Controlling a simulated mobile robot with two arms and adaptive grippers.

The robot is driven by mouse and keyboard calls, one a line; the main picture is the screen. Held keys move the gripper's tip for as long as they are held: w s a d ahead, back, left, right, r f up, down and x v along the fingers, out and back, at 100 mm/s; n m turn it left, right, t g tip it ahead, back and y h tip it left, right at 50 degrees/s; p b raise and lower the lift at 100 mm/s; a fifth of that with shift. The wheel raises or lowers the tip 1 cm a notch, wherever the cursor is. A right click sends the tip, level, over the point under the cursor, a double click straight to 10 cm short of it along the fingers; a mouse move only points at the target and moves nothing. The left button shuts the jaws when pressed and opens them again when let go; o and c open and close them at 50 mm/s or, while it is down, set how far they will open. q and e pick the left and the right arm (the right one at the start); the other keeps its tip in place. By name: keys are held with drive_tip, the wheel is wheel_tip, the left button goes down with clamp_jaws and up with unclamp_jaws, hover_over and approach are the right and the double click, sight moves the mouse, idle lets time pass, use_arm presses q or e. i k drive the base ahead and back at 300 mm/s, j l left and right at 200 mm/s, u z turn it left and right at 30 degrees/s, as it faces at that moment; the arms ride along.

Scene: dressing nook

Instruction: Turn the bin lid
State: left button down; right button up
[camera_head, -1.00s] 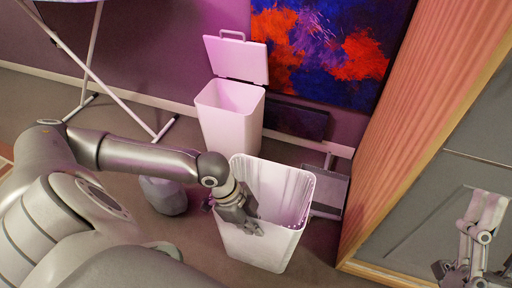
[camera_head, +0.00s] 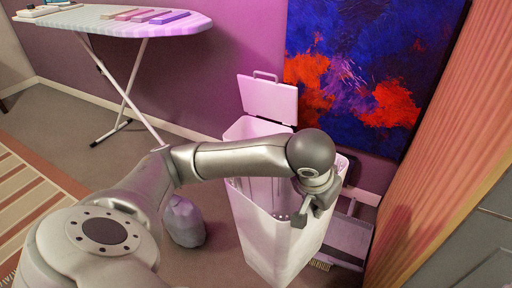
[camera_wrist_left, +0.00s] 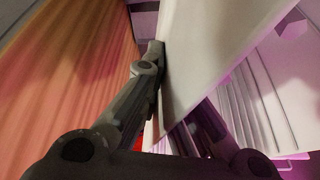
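The rear white bin (camera_head: 236,130) stands by the wall, and its lid (camera_head: 267,98) with a looped handle is tipped up open. A second white bin (camera_head: 265,235), tall and without a lid, is in front of it and hides most of it. My left gripper (camera_head: 308,212) is at the front bin's near right rim. In the left wrist view the bin's pale wall (camera_wrist_left: 205,50) runs between the two fingers, one outside and one inside; they look closed on it, though the contact is partly hidden. My right gripper is out of view.
A grey bag-like object (camera_head: 184,222) sits on the floor left of the bins. A flat grey item (camera_head: 345,240) lies right of them. An ironing board (camera_head: 115,20) stands back left, a painting (camera_head: 370,80) hangs behind, and a wooden panel (camera_head: 450,130) bounds the right.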

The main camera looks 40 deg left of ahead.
sight(275, 101)
drive_tip(key=u, duration=1.35)
